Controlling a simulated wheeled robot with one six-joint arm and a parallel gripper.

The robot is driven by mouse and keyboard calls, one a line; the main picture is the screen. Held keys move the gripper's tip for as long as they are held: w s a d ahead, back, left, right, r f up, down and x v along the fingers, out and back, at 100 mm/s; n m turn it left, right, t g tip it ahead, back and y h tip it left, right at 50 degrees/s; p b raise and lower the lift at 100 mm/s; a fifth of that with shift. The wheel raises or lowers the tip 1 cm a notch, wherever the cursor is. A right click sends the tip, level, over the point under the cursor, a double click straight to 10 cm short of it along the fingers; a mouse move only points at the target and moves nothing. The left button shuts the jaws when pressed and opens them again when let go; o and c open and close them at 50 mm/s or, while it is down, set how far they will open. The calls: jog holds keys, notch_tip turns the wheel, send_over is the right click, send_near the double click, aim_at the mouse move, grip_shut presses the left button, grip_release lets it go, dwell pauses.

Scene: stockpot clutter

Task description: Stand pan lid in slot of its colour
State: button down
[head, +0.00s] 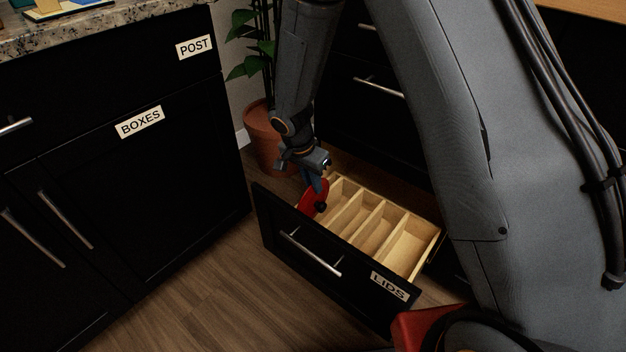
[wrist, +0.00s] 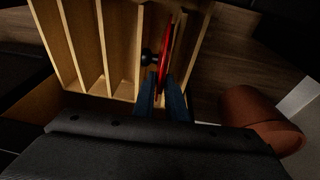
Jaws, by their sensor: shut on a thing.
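A red pan lid (head: 308,200) with a black knob stands on edge at the left end of the open wooden drawer (head: 400,262). My gripper (head: 316,186) comes down from above and is shut on the lid's upper edge. In the wrist view the lid (wrist: 164,50) shows nearly edge-on between the blue fingers of my gripper (wrist: 162,95), its knob towards the dividers. It lines up with the end compartment, beside the drawer's end wall. I cannot tell whether its lower edge touches the drawer floor. No slot colours can be made out.
The drawer's black front (head: 330,262) is labelled LIDS. Its other compartments look empty. A potted plant (head: 263,135) stands close behind my gripper, and its pot (wrist: 255,108) shows in the wrist view. A black cabinet (head: 150,170) stands to the left. Wooden floor (head: 195,290) is clear in front.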

aim_at(313, 204)
jog(key=shift+f+b, duration=3.6)
jog(key=shift+f, duration=0.85)
jog(key=c, duration=1.7)
grip_release()
jog(key=shift+p+v, duration=1.65)
jog(key=shift+v, duration=2.3)
